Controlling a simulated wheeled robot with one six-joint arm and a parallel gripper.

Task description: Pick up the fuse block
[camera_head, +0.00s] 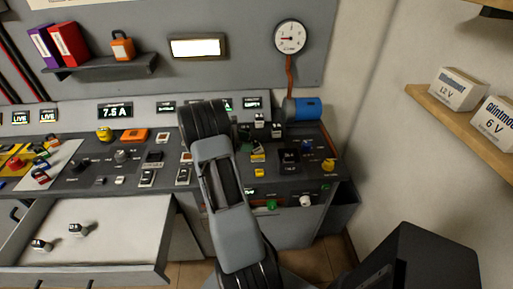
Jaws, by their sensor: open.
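No part in view is clearly labelled as the fuse block. Two small black-and-white blocks lie apart in the open pale drawer (120,215) at the lower left: one near its front (40,245), one farther back (77,230). Two similar black-and-white pieces stand on the console, right of my arm: one farther left (259,121), one farther right (276,129). I cannot tell which of these is the fuse block. My arm rises from the bottom middle and covers part of the console. My gripper is not visible.
The grey console (90,180) carries many switches and knobs. A blue cylinder (306,109) lies at its back right, under a round gauge (290,38). A wooden shelf (430,98) with white boxes is on the right wall. A black box (425,260) stands lower right.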

